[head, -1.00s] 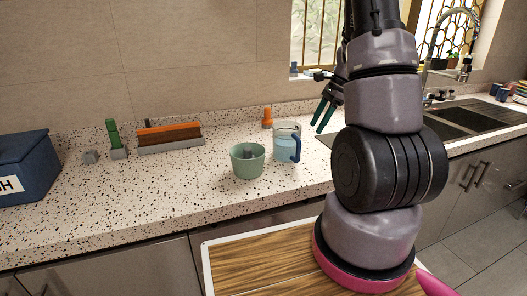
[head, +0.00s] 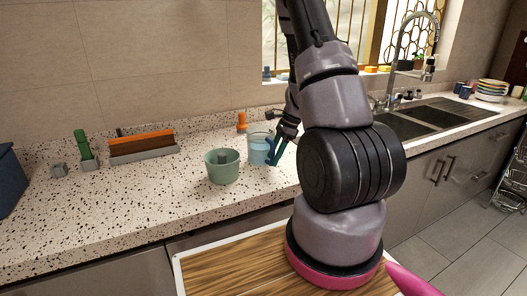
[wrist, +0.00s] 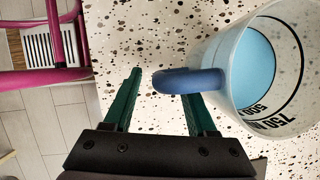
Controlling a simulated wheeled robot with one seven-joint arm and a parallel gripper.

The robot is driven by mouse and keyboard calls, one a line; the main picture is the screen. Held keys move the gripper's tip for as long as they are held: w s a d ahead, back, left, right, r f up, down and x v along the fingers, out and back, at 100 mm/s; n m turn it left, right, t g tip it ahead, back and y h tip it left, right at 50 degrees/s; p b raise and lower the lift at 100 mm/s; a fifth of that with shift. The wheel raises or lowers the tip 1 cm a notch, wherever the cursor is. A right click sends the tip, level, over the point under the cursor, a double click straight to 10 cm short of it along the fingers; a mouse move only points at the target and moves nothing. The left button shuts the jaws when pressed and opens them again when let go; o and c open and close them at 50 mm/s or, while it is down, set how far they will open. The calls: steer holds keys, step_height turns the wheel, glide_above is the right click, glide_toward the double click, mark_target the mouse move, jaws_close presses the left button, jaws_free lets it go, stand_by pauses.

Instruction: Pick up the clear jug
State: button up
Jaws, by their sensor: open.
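The clear jug (head: 259,148) stands upright on the speckled counter, with light blue inside and a dark blue handle on its right side. In the wrist view the jug (wrist: 290,75) fills the right side, with black measuring marks on its wall. Its blue handle (wrist: 188,81) reaches in between the fingertips. My gripper (wrist: 155,85) is open, its two green fingers on either side of the handle; the right finger is partly hidden behind the handle. In the head view my gripper (head: 276,150) is at the handle side of the jug, partly hidden by my arm.
A green pot (head: 222,167) stands close to the jug's left. An orange-topped item (head: 241,122) is behind it. The sink (head: 405,122) is at right. The front counter strip is clear.

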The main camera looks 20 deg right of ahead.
steer(key=shift+f, duration=0.1)
jaws_close()
stand_by(1.4)
